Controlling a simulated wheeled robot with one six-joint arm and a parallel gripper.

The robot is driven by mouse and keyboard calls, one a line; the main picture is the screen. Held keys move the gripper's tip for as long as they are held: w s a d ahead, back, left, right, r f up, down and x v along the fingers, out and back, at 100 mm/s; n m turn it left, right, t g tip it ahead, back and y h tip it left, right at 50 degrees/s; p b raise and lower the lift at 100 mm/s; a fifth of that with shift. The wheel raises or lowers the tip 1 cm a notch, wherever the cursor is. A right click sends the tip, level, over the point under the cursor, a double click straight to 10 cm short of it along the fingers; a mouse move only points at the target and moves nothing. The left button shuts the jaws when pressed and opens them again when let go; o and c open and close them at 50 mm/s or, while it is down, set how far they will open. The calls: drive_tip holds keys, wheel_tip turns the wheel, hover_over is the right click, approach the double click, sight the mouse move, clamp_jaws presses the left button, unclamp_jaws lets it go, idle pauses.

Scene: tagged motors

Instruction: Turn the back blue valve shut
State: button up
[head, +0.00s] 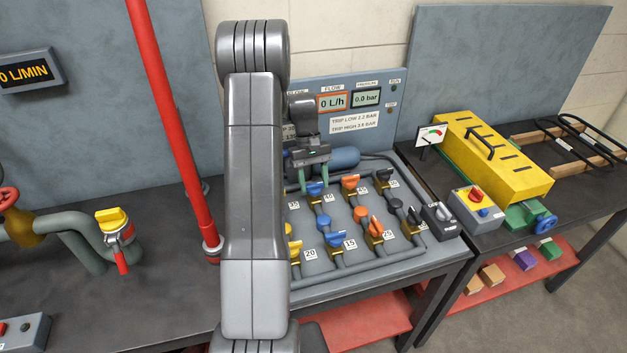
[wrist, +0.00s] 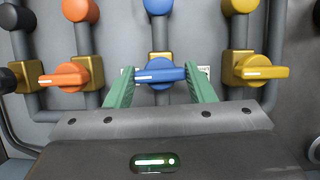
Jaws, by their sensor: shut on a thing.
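The back blue valve (head: 315,188) is in the back row of the panel, left of an orange valve. In the wrist view its blue handle (wrist: 160,74) lies crosswise to its vertical pipe, with a white mark toward its left end. My gripper (head: 313,178) is over this valve from above. In the wrist view its green fingers (wrist: 160,85) stand at the two ends of the handle and are shut on it. The front blue valve (head: 334,240) sits nearer, by the tag 15, apart from my gripper. My arm hides the left part of the panel.
An orange valve (wrist: 66,77) and a yellow valve (wrist: 258,69) flank the held handle closely. Round blue (wrist: 158,6), orange and yellow knobs stand beyond. The display (head: 332,102) reads 0 L/h and 0.0 bar. A red pole (head: 172,120) stands left of my arm.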

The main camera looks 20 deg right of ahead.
drive_tip(key=shift+m, duration=0.3)
idle(0.4)
drive_tip(key=o, duration=1)
drive_tip(key=b+v, duration=0.1)
drive_tip(key=v, duration=1.3)
drive_tip(key=shift+s+d, duration=0.1)
drive_tip(key=shift+d, duration=0.1)
drive_tip(key=shift+f, duration=0.2)
